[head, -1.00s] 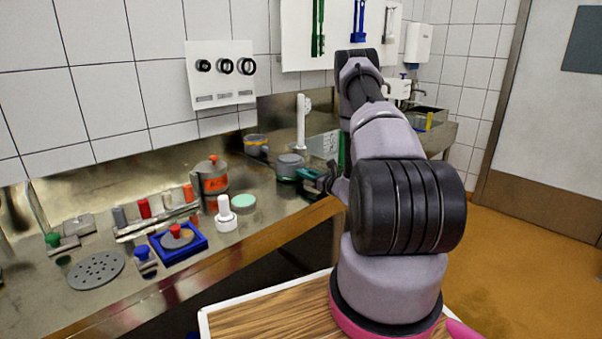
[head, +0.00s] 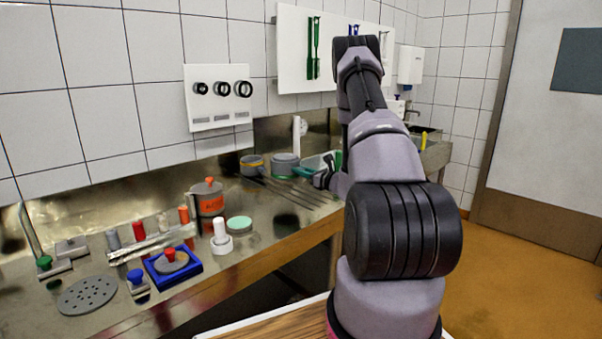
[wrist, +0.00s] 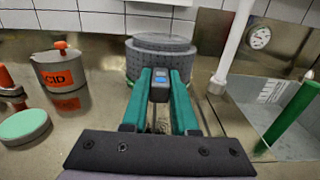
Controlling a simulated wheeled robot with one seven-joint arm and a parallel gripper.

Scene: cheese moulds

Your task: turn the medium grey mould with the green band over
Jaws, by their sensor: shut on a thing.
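The medium grey mould (head: 285,163) is in my gripper, beside the pot with the yellow band in the head view. A green band shows low on its side in the head view. In the wrist view the grey mould (wrist: 160,50) is straight ahead, its top face visible and roughly level. My gripper (head: 321,179) reaches it from the right. In the wrist view my gripper (wrist: 161,76) has its teal fingers closed on a small dark block with a blue face at the mould's near side. The mould's underside is hidden.
A grey pot with a yellow band (head: 251,165) stands to the left. The can marked ACID (head: 208,198), a pale green disc (head: 239,223), a white stamp-like piece (head: 220,238) and a blue tray (head: 189,272) are nearer. A sink (wrist: 285,110) lies right.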

